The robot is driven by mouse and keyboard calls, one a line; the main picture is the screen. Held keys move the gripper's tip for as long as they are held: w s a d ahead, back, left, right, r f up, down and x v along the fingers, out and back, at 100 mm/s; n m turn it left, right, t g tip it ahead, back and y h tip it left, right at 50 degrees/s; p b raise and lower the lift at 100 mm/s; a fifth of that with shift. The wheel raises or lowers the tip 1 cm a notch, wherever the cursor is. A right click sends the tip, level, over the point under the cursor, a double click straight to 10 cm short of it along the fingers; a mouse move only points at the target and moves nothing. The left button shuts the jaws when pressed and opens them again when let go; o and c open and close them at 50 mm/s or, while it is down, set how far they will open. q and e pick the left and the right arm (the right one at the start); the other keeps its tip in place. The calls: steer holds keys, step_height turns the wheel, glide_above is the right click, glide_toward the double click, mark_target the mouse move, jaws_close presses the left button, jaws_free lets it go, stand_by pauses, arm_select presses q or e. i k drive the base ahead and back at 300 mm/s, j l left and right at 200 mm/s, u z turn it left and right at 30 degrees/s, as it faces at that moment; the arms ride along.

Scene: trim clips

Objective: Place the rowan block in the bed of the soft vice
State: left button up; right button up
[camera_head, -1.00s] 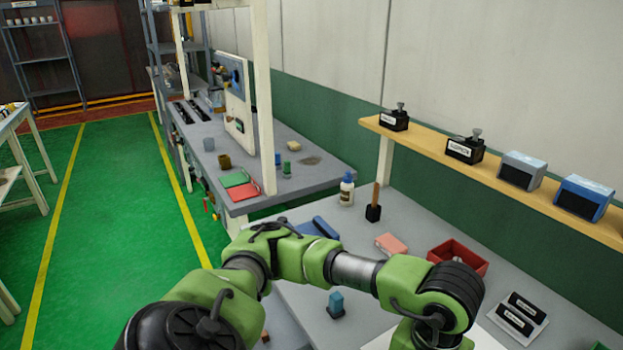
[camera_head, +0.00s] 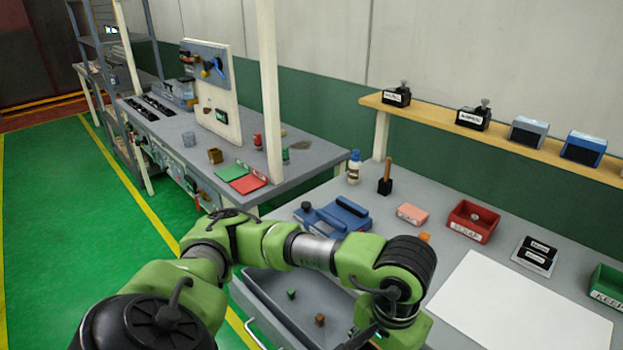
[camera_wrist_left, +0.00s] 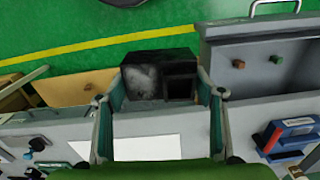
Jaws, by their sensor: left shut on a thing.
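My left gripper (camera_wrist_left: 160,84) has its two fingers on either side of a dark block (camera_wrist_left: 181,82), which has a pale mottled patch; I cannot read any name on it. In the head view my left arm reaches over the near bench edge, and its gripper is mostly cut off at the bottom. The blue vice (camera_head: 340,215) stands on the bench behind my arm, beyond the gripper. In the left wrist view the vice (camera_wrist_left: 292,137) is at the right, apart from the block. My right gripper is out of view. I cannot tell which block is rowan.
An open grey drawer (camera_head: 268,291) holds a green cube (camera_head: 291,294) and a brown cube (camera_head: 319,320). A pink block (camera_head: 412,213), an orange block (camera_head: 424,238) and a red tray (camera_head: 466,235) stand right of the vice. A white sheet (camera_head: 520,310) lies at right.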

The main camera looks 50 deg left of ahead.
mark_target(341, 217)
steer(key=k+j+z, duration=0.1)
steer(key=j, duration=0.3)
steer(key=k+j+z, duration=0.1)
steer(key=j, duration=0.25)
steer(key=k+j+z, duration=0.1)
steer(key=j, duration=0.3)
steer(key=k+j+z, duration=0.1)
steer(key=j, duration=0.25)
steer(key=k+j+z, duration=0.1)
steer(key=k+j, duration=0.15)
steer(key=i+j+z, duration=0.1)
steer(key=j, duration=0.3)
steer(key=i+j, duration=0.3)
steer(key=i+j+z, duration=0.15)
steer(key=j, duration=0.35)
